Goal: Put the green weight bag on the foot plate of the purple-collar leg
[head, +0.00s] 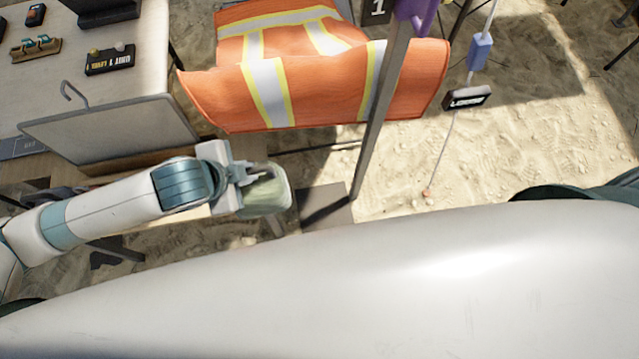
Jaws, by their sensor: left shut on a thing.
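The green weight bag (268,196) is held in my left gripper (257,175), which is shut on it near the middle of the head view. The purple collar (418,14) sits high on a slanted grey leg (376,130). At the leg's bottom is a flat dark grey foot plate (338,211) on the sand. The bag is just left of the foot plate in the picture, and its height above the ground is hard to tell. My right gripper is not in view.
An orange vest (320,70) with reflective stripes hangs behind the leg. A table (60,80) with small labelled items stands at the left, with a grey board (115,130) at its edge. A string with a blue block (480,52) and a black tag hangs at the right.

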